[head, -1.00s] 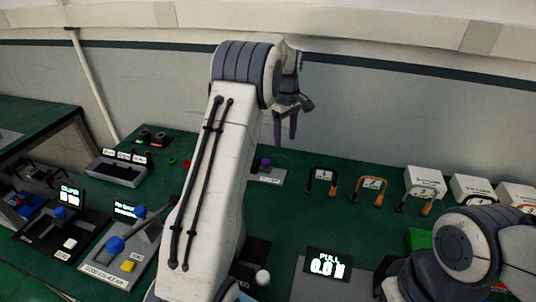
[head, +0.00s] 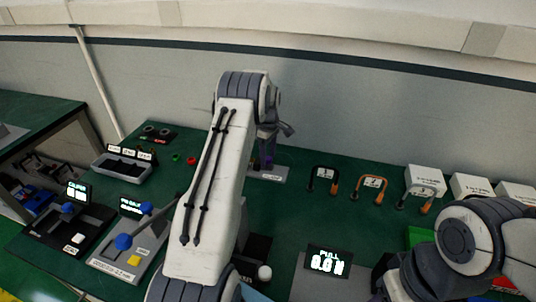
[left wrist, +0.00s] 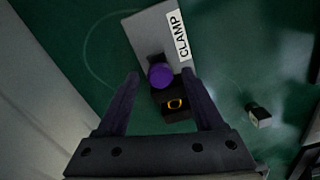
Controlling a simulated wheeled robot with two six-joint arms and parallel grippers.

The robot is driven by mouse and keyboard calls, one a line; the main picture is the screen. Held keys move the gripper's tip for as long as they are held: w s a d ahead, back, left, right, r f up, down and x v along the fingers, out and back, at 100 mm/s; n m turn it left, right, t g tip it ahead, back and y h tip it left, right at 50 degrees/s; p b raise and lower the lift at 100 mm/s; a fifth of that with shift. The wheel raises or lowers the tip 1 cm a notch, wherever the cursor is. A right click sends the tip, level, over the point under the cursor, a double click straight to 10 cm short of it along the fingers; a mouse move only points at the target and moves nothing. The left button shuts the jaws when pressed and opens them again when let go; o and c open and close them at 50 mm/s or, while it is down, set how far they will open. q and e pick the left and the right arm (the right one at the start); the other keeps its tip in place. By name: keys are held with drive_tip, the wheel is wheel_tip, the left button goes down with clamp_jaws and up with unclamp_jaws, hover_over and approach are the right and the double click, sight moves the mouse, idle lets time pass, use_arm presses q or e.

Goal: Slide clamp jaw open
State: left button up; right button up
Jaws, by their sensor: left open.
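The clamp is a grey plate (left wrist: 138,32) with a white "CLAMP" label, a round purple knob (left wrist: 160,75) and a black block (left wrist: 176,104) with a yellow ring mark. In the left wrist view my left gripper (left wrist: 161,74) is open, its two fingers on either side of the purple knob and apart from it. In the head view the clamp's grey plate (head: 270,174) lies at the back of the green bench, and my left gripper (head: 264,158) is just above it, partly hiding the knob. My right arm shows at the lower right, but I cannot see its gripper's fingers.
White boxes (head: 425,180) are further right. A "PULL" display (head: 329,262) is at the front. A grey tray (head: 122,167) and lever panels are on the left. The wall is close behind.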

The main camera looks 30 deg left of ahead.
use_arm(q)
drive_tip(key=shift+f, duration=0.15)
clamp_jaws()
idle(1.4)
